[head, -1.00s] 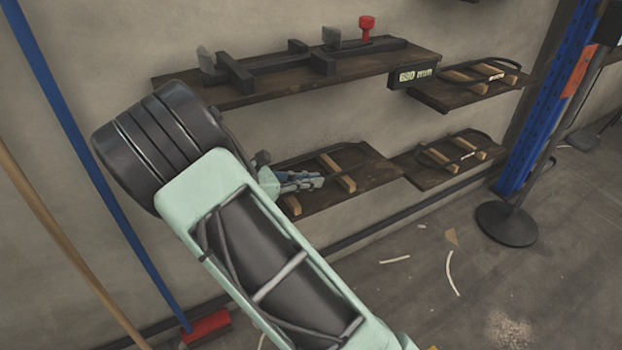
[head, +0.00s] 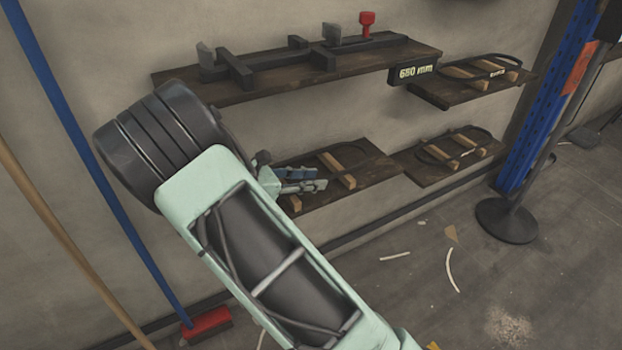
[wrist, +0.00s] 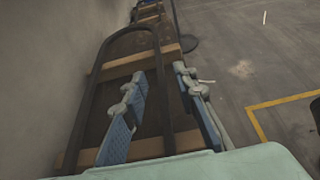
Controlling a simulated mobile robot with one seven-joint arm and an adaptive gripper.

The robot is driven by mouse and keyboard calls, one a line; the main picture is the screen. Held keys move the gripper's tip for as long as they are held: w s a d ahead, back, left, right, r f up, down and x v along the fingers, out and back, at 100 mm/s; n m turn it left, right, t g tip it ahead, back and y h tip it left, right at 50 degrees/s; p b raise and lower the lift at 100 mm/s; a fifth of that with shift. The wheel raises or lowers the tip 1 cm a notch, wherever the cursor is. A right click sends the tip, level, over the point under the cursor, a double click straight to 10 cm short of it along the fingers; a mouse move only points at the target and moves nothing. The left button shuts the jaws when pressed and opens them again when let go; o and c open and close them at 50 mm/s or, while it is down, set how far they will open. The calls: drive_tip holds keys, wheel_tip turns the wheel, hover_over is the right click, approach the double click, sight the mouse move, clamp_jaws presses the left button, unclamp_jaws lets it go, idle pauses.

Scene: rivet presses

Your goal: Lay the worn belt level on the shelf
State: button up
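The belt (wrist: 92,90) is a thin black loop in the wrist view. It lies along the lower left shelf (wrist: 121,48), across pale wooden battens; its near end is hidden behind my gripper. It looks roughly level, though whether it touches every batten is unclear. My gripper (wrist: 160,78) is open, its two blue-padded fingers apart on either side of the belt's right strand. Whether they touch it cannot be told. In the head view my gripper (head: 320,179) is at the left part of the lower left shelf (head: 378,168), and my arm hides that shelf's left end.
A dark belt loop rests on battens on the lower right shelf (head: 412,170) and another on the upper right shelf (head: 420,93). A fixture with a red knob (head: 367,20) stands on the upper left shelf (head: 260,97), above my gripper. A blue upright (head: 532,130) stands right.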

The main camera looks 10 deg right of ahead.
drive_tip(key=v, duration=1.1)
drive_tip(key=shift+a+r, duration=0.1)
drive_tip(key=shift+a, duration=0.2)
drive_tip(key=shift+s+a, duration=0.1)
drive_tip(key=shift+a, duration=0.05)
